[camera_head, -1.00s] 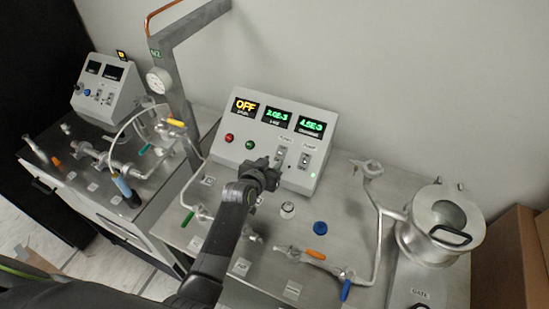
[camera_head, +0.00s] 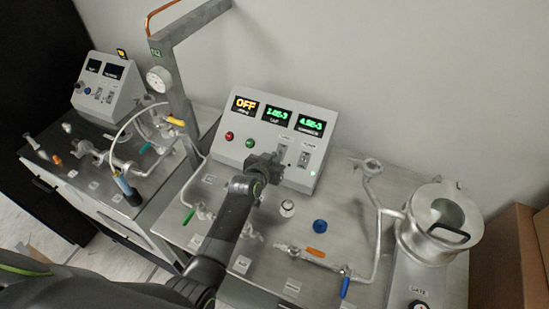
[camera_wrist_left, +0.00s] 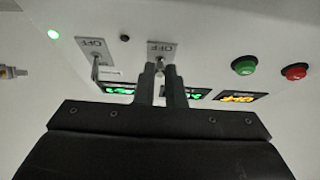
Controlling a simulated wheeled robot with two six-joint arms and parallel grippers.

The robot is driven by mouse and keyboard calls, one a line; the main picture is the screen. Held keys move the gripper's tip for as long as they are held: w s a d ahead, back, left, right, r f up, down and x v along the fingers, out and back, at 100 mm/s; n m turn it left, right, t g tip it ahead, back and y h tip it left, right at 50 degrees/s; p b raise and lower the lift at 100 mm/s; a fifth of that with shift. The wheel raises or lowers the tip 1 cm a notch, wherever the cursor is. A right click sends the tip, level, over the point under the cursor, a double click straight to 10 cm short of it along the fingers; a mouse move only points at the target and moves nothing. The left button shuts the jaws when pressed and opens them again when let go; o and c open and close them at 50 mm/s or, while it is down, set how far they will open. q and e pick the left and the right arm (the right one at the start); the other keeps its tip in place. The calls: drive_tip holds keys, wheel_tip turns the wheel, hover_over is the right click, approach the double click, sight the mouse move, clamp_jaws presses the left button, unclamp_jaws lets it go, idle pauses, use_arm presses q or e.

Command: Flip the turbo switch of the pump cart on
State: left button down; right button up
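The pump cart's grey control box (camera_head: 262,135) stands at the back of the steel cart top. Its yellow display (camera_head: 245,104) reads OFF. The turbo switch (camera_head: 285,140) is the left of two toggles and is mostly behind my left gripper (camera_head: 272,160) in the head view. In the left wrist view, which is upside down, the turbo switch (camera_wrist_left: 162,50) shows with an OFF label at its plate. My left gripper (camera_wrist_left: 161,72) has its two fingers close together, a narrow gap between them, with the tips right at the small lever. Contact is unclear. My right gripper is out of view.
The pump switch (camera_head: 304,157) sits close to the right of the turbo switch; it also shows in the wrist view (camera_wrist_left: 96,55). Red (camera_head: 229,135) and green (camera_head: 250,143) buttons are to the left. Pipes with an orange-handled valve (camera_head: 315,252) and a chamber (camera_head: 436,222) occupy the cart top.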

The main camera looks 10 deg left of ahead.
use_arm(q)
drive_tip(key=shift+r, duration=0.1)
drive_tip(key=g, duration=0.1)
drive_tip(key=w+r+g, duration=0.1)
drive_tip(key=g, duration=0.1)
drive_tip(key=r+g+y, duration=0.1)
drive_tip(key=g, duration=0.1)
drive_tip(key=shift+w+d, duration=0.15)
drive_tip(key=shift+w, duration=0.1)
drive_tip(key=shift+w+r+g, duration=0.15)
drive_tip(key=shift+w+g, duration=0.1)
drive_tip(key=shift+g, duration=0.35)
drive_tip(key=shift+w+r+g, duration=0.15)
drive_tip(key=shift+w+g, duration=0.05)
drive_tip(key=shift+g, duration=0.4)
drive_tip(key=shift+w+d+r+g+y, duration=0.1)
drive_tip(key=shift+w+g+y, duration=0.15)
drive_tip(key=shift+g, duration=0.35)
drive_tip(key=shift+w+d+g+y, duration=0.1)
drive_tip(key=shift+w+g+y, duration=0.15)
drive_tip(key=shift+g, duration=0.35)
drive_tip(key=c, duration=1.5)
unclamp_jaws()
drive_tip(key=shift+r, duration=0.1)
